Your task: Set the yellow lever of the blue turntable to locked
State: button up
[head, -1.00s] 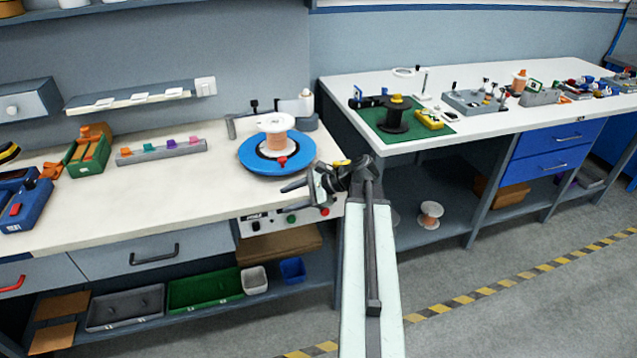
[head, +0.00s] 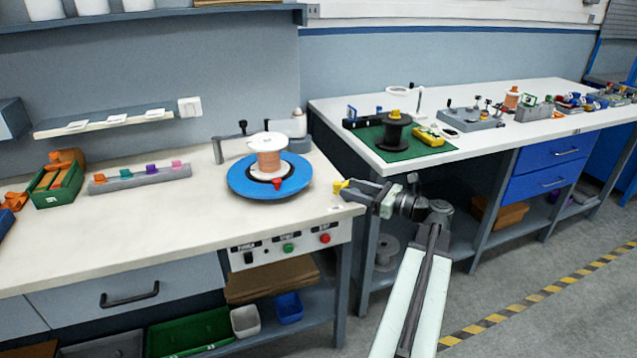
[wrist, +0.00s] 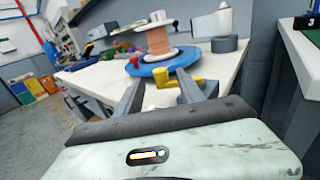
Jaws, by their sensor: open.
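The blue turntable (head: 240,185) lies on the near bench close to its right end, with a copper-coloured spool (head: 268,160) on top and a red knob (head: 277,183) at its front. The yellow lever (head: 340,186) stands at the bench's right corner, to the right of the turntable. My gripper (head: 352,191) is at this corner, beside the lever. In the wrist view my gripper (wrist: 160,92) is open, and the lever (wrist: 185,85) appears between the fingers, nearer the right one, with the turntable (wrist: 165,66) behind. I cannot tell whether a finger touches the lever.
A control panel (head: 290,245) with buttons is under the bench edge. A grey bracket (head: 235,146) and a white-topped cylinder (head: 299,124) stand behind the turntable. A second bench (head: 480,140) with a green mat (head: 414,150) is to the right, across a gap.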

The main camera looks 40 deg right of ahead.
jog(key=shift+w, duration=0.25)
jog(key=x, duration=0.8)
grip_shut()
dwell(1.2)
